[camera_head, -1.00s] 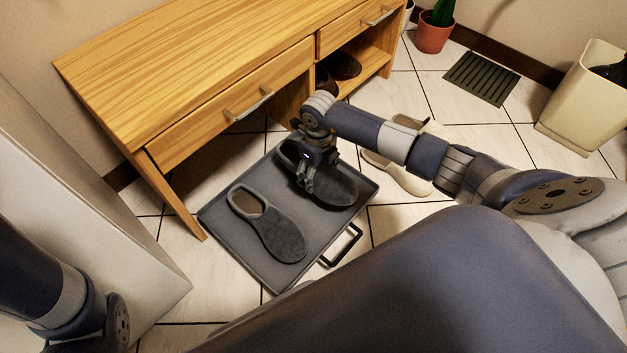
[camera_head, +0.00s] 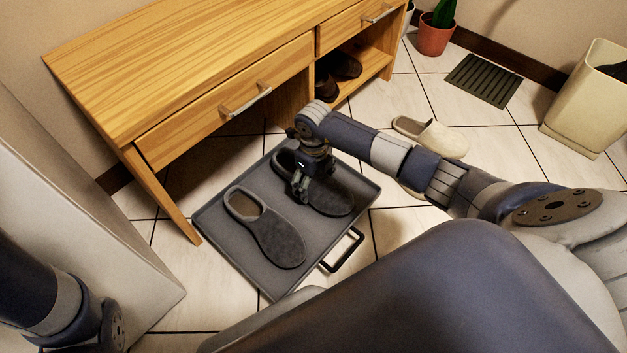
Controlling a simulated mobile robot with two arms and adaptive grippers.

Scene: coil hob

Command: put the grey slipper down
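Two grey slippers are at the tray (camera_head: 218,228), a flat dark grey tray with a black handle on the floor. One grey slipper (camera_head: 267,238) lies on its left half, toe toward me. The other grey slipper (camera_head: 335,197) is at the right half, roughly parallel to it. My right gripper (camera_head: 297,188) reaches down onto this right slipper near its opening and appears shut on its side. The gripper hides part of the opening. I cannot tell whether the sole touches the tray. My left arm shows at the lower left, its gripper out of view.
A wooden bench (camera_head: 190,65) with drawers and dark shoes (camera_head: 346,66) on its shelf stands behind the tray. A cream slipper (camera_head: 443,139) lies on the tiles, another partly behind my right arm. A bin (camera_head: 590,105), floor grate (camera_head: 483,80) and potted plant (camera_head: 435,38) are farther right.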

